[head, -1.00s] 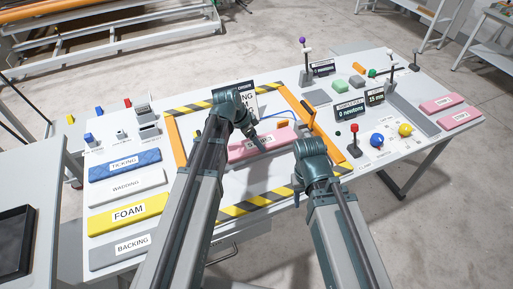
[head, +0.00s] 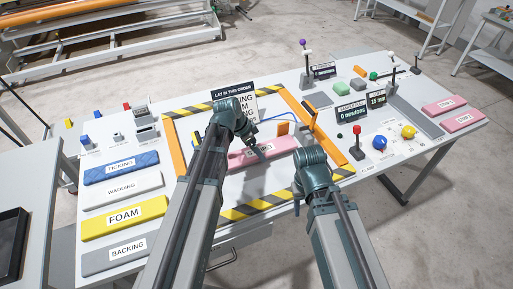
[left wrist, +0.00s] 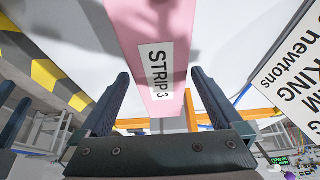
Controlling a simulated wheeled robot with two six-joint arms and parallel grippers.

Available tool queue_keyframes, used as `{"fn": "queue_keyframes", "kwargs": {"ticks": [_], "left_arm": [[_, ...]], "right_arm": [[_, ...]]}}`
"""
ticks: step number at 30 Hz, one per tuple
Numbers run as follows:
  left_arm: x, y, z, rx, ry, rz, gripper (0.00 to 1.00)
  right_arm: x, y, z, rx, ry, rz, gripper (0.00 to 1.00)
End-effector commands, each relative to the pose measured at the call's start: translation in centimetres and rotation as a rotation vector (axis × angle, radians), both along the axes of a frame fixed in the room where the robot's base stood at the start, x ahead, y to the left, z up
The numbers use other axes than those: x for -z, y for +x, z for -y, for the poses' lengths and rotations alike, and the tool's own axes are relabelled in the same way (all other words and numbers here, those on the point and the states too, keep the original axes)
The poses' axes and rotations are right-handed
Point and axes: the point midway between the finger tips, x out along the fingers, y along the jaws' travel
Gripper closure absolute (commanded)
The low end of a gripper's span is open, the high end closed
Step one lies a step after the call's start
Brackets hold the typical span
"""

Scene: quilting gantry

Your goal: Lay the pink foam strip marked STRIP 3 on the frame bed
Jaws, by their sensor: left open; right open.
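The pink foam strip marked STRIP 3 (head: 279,144) lies inside the hazard-striped frame, on the white frame bed (head: 245,190). My left gripper (head: 258,146) is over the strip's middle and partly hides its label. In the left wrist view the strip (left wrist: 150,30) runs between the two spread fingers, its label readable; the left gripper (left wrist: 161,75) is open and not closed on it. Whether its fingers touch the strip I cannot tell. My right gripper (head: 298,190) is open and empty near the frame's right front side.
Orange rails (head: 325,132) bound the frame's sides, and an order sign (head: 236,97) stands at its back. Ticking (head: 122,168), wadding, foam and backing slabs lie at left. Two more pink strips (head: 438,107) lie far right. Knobs and a red-topped lever (head: 357,140) stand right of the frame.

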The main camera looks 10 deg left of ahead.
Motion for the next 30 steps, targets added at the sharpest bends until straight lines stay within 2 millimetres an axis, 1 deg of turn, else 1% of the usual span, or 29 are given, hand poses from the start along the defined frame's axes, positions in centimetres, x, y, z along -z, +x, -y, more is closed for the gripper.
{"fn": "queue_keyframes", "kwargs": {"ticks": [5,11,24,27,30], "left_arm": [[-0.6,0.0,-0.1,0.000,0.000,0.000,0.00],[-2.5,-0.5,-0.7,-0.002,0.000,0.000,0.00],[-9.2,-2.1,-3.0,-0.001,0.000,0.000,0.00],[-10.4,-2.4,-3.5,-0.001,0.000,0.000,0.00],[-11.1,-2.6,-3.9,-0.001,0.000,0.000,0.00]], "right_arm": [[-0.6,0.0,0.0,0.000,0.000,0.000,0.50],[-2.5,0.0,0.0,0.000,0.000,0.000,0.50],[-9.2,0.0,0.0,-0.001,0.000,0.000,0.50],[-10.4,0.0,0.0,-0.002,0.000,0.000,0.50],[-11.1,0.0,0.0,-0.002,0.000,0.000,0.50]]}}
